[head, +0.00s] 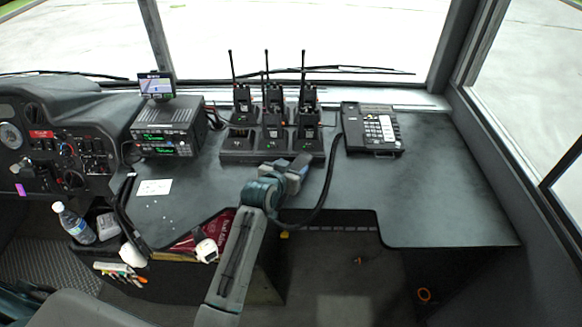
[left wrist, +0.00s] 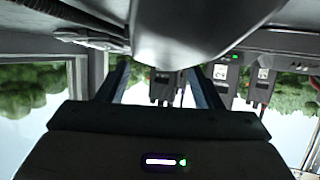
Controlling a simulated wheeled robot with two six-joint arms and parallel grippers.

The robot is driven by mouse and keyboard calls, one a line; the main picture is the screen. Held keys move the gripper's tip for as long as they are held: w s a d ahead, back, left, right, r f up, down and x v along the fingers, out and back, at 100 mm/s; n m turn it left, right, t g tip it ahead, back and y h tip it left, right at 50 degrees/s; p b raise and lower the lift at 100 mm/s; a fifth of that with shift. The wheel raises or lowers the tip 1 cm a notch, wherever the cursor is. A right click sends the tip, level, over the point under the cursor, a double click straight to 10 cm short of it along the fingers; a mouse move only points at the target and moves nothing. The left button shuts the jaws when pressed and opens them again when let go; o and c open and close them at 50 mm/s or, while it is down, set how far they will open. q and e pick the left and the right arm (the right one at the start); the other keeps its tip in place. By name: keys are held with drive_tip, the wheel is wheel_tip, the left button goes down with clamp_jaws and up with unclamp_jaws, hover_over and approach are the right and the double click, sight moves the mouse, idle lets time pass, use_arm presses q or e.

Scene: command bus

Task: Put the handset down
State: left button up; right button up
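The desk phone base (head: 385,131), black with a pale key panel, sits on the right part of the dashboard desk. Its black cord loops down from its left side and passes behind my left arm. My left gripper (head: 296,171) is above the desk, left of the base and in front of the radio rack. In the left wrist view a large dark, smooth, rounded piece, apparently the handset (left wrist: 190,32), fills the space between the fingers. In the head view the handset is mostly hidden by the gripper. My right gripper is not in view.
Several upright radios stand in a charger rack (head: 240,155) behind the gripper. A radio unit with a small screen (head: 166,137) is at the left. A white card (head: 154,187) lies on the desk. The desk (head: 440,195) is clear in front of and right of the phone base.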

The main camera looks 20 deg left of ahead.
use_arm(q)
drive_tip(key=shift+r, duration=0.35)
drive_tip(key=shift+s, duration=0.3)
drive_tip(key=b+v, duration=0.1)
drive_tip(key=v, duration=1)
drive_tip(key=shift+s+r, duration=0.15)
drive_tip(key=shift+r, duration=0.05)
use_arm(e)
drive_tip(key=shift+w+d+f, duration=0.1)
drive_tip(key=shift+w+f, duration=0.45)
